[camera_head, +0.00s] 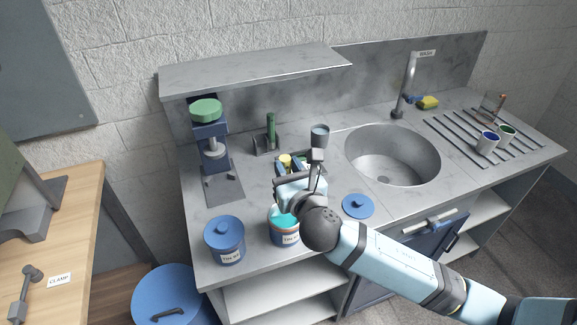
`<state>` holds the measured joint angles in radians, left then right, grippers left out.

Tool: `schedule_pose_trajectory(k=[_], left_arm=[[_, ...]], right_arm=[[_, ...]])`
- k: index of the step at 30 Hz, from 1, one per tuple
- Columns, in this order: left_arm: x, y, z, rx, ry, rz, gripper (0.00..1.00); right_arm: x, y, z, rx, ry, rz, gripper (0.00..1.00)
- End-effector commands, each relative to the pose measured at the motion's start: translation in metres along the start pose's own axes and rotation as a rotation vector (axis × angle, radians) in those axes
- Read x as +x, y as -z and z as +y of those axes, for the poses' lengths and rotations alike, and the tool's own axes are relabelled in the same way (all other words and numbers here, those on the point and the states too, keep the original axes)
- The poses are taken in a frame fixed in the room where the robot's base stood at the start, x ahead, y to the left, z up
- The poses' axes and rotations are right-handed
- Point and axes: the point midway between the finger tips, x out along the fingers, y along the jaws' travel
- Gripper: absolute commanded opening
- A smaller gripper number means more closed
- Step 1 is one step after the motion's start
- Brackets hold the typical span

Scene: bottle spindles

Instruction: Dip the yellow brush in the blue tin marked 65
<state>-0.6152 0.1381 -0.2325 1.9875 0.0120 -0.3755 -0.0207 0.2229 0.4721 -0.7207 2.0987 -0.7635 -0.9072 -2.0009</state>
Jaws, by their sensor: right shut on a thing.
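An open tin (284,238) with teal contents stands near the counter's front edge; its label is too small to read surely. A blue tin (225,243) with its lid on stands left of it, also labelled. A loose blue lid (357,207) lies flat to the right. My right gripper (289,177) is above and just behind the open tin, shut on what seems to be the yellow brush. A yellow end (285,160) shows at the gripper; the rest is hidden, so I cannot tell whether bristles touch the contents. My left gripper is not in view.
A green-topped press (207,130) and a green-handled stand (270,130) are at the back left. The sink (393,155) is right, with cups (487,143) on the ribbed drainer beyond. Counter between press and tins is clear.

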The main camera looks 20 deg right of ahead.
Motion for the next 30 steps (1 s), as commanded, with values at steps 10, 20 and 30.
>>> schedule_pose_trajectory(k=[10,20,30], left_arm=[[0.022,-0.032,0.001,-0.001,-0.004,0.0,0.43],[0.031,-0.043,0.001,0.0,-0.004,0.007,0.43],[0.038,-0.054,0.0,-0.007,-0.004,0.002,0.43]], right_arm=[[0.0,0.034,0.0,0.0,0.0,0.0,0.03],[0.0,0.063,0.0,0.0,0.0,0.001,0.03],[0.0,0.09,0.0,0.0,0.0,0.0,0.03]])
